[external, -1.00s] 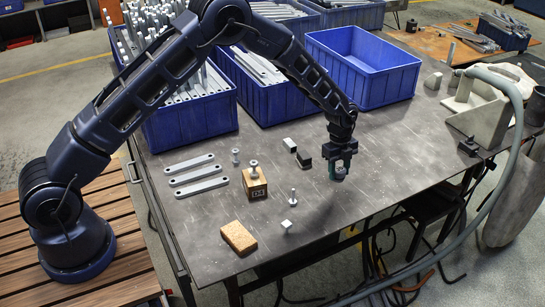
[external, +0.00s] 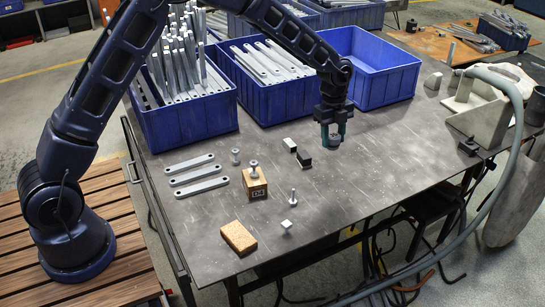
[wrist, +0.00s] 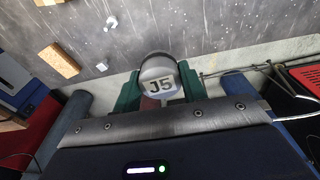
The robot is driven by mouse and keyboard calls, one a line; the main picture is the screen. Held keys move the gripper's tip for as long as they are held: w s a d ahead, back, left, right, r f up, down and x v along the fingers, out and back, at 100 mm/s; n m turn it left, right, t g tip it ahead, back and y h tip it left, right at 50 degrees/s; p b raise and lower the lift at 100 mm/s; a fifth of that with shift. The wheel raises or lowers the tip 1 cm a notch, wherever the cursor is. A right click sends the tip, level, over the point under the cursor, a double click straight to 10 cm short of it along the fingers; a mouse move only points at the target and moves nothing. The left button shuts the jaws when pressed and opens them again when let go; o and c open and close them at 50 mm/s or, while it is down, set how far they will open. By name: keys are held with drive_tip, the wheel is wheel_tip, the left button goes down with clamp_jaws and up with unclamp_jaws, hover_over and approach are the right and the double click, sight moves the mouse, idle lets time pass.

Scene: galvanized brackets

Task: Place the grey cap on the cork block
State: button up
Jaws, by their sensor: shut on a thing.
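The grey cap (wrist: 158,76), a rounded grey piece marked J5, sits between the green fingers of my gripper (wrist: 160,88) in the wrist view. In the external view my gripper (external: 333,136) is shut on the cap (external: 333,145), whose grey end shows below the fingers, above the table. The cork block (external: 238,237) is a flat tan piece lying near the table's front left edge, well to the left of and nearer the camera than my gripper. It also shows in the wrist view (wrist: 59,60). Its top is bare.
A wooden block (external: 255,188) marked D4 with a grey bolt piece on it stands between. Small parts, a bolt (external: 293,196), a white cube (external: 286,225) and black pieces (external: 304,160), lie about. Blue bins (external: 362,75) line the back.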

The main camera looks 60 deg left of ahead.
drive_tip(key=s+d+r, duration=0.2)
drive_tip(key=s+r, duration=0.1)
drive_tip(key=s, duration=1.4)
drive_tip(key=m, duration=0.1)
hover_over(239, 235)
drive_tip(key=f, duration=2.1)
drive_tip(key=shift+a, duration=0.25)
drive_tip(key=shift+f, duration=0.15)
drive_tip(key=o, duration=1)
